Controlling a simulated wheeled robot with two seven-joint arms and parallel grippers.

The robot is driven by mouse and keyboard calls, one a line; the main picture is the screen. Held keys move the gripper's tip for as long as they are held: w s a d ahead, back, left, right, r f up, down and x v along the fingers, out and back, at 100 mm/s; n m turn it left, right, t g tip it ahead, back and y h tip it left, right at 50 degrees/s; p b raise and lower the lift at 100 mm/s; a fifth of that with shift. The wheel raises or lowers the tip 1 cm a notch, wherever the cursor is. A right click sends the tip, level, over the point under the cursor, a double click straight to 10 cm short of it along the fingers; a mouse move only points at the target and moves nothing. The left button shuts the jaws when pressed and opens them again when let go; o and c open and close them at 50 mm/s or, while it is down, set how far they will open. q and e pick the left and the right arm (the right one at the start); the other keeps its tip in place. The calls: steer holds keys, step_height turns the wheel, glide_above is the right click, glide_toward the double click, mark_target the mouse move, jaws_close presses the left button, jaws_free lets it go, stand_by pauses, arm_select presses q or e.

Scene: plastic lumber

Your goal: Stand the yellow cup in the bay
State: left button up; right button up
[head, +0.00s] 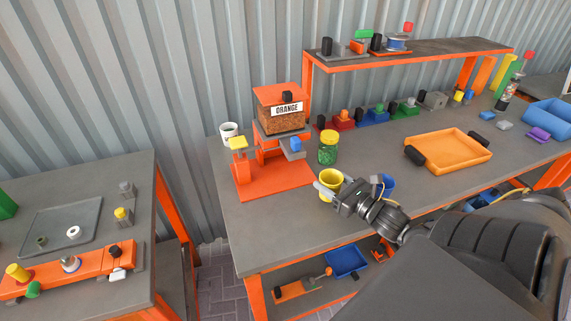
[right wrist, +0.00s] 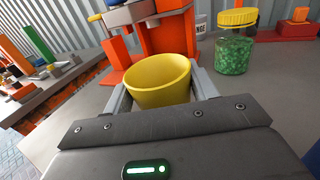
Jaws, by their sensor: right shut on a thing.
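The yellow cup (head: 331,178) is upright between the fingers of my right gripper (head: 328,188), which is shut on it at the near left part of the long bench. In the right wrist view the cup (right wrist: 158,82) sits between the two grey fingers, its open mouth showing. An orange dispenser (head: 262,188) labelled ORANGE stands left of and behind the cup. The space under its hopper, above its orange base, looks like the bay; the cup is outside it. The dispenser also shows behind the cup in the right wrist view (right wrist: 168,36). My left gripper is not in view.
A jar of green pellets with a yellow lid (head: 328,150) stands just behind the cup, right of the dispenser. A white cup (head: 229,131) stands left of the dispenser. A blue cup (head: 388,185) is beside my right wrist. An orange tray (head: 448,131) lies farther right.

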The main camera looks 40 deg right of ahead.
steer(key=w, duration=0.4)
steer(key=w+a+p, duration=0.1)
steer(key=w, duration=0.4)
steer(key=w+p, duration=0.1)
steer(key=w, duration=0.4)
steer(key=shift+w+a+r, duration=0.15)
steer(key=shift+w+a, duration=0.05)
steer(key=shift+a, duration=0.05)
steer(key=shift+w, duration=0.4)
steer(key=w, duration=0.3)
steer(key=shift+w+a+p, duration=0.15)
steer(key=shift+w+p, duration=0.1)
steer(key=shift+p, duration=0.15)
steer(key=shift+f, duration=0.9)
steer(key=shift+s, duration=0.15)
